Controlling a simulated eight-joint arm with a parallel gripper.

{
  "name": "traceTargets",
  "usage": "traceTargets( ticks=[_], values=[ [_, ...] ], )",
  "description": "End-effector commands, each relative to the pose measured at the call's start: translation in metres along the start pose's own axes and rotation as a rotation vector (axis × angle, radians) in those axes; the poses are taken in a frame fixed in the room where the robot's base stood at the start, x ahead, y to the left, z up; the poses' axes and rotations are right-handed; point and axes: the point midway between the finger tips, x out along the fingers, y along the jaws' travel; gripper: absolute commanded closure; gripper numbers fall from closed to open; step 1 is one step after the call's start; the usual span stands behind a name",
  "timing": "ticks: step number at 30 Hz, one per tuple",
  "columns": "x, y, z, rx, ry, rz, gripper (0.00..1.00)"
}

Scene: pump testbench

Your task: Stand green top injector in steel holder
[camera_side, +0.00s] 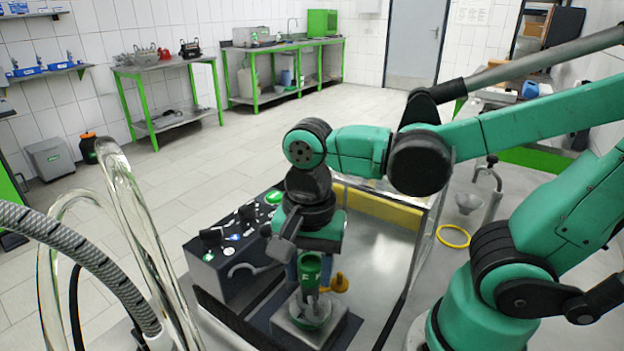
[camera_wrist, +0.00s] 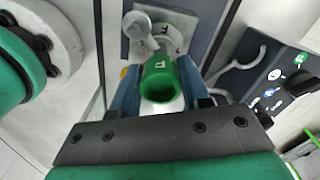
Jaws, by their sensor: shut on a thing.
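The green top injector has a green cylindrical cap with a hollow end, seen in the side view (camera_side: 310,267) and, large, in the wrist view (camera_wrist: 160,82). Its silver body runs down from the cap. My gripper (camera_wrist: 158,88) is shut on the injector, with a blue finger on each side of the cap; it also shows in the side view (camera_side: 306,262). The steel holder (camera_side: 336,331) is a grey block directly below the injector in the side view. The injector's lower end meets or overlaps the holder there; I cannot tell how far in it is.
A dark control panel (camera_side: 232,262) with knobs and a curved grey handle stands left of the holder. A small yellow-orange part (camera_side: 340,283) is just right of the injector. Clear hoses (camera_side: 135,220) rise at the left front. A yellow ring (camera_side: 453,236) lies at the right.

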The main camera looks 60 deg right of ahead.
Motion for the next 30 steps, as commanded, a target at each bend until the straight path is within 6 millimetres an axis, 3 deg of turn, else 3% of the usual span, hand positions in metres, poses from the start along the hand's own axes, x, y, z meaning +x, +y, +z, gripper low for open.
traceTargets(
  ticks=[30],
  values=[
    [0.0086, -0.0003, 0.0, 0.0, 0.0, 0.0, 1.0]
  ],
)
